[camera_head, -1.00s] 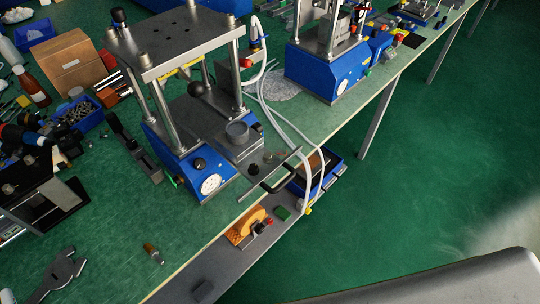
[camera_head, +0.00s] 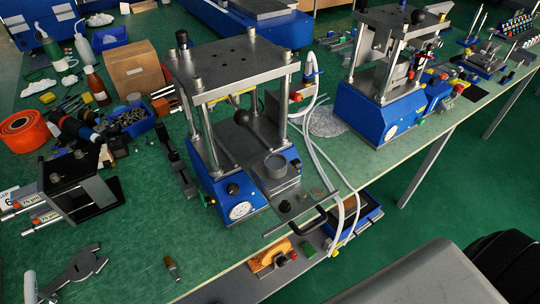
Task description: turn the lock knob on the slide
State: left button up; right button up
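The front press (camera_head: 238,62) has blue side housings and a steel frame. Its flat metal slide (camera_head: 305,212) sticks out over the bench's front edge, with a black bar handle (camera_head: 310,222) at its outer end. A small black knob (camera_head: 285,206) sits on the slide's near side; it looks like the lock knob, but its turn position is too small to tell. A round grey cup-like part (camera_head: 276,165) stands on a block behind it. Neither of my grippers is in view, and nothing touches the knob.
White hoses (camera_head: 338,190) hang beside the slide's right side. A lower shelf under the bench edge holds an orange-brown part (camera_head: 268,258) and a blue tray (camera_head: 366,212). A second press (camera_head: 378,112) stands further right. A wrench (camera_head: 77,272) lies at front left.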

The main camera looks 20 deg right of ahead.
aim_at(296, 163)
jog(key=l+u, duration=0.25)
jog(key=l, duration=0.3)
jog(key=k+l+u, duration=0.1)
jog(key=l+u, duration=0.15)
jog(key=l, duration=0.3)
jog(key=k+l+u, duration=0.25)
jog(key=l, duration=0.3)
jog(key=i, duration=0.1)
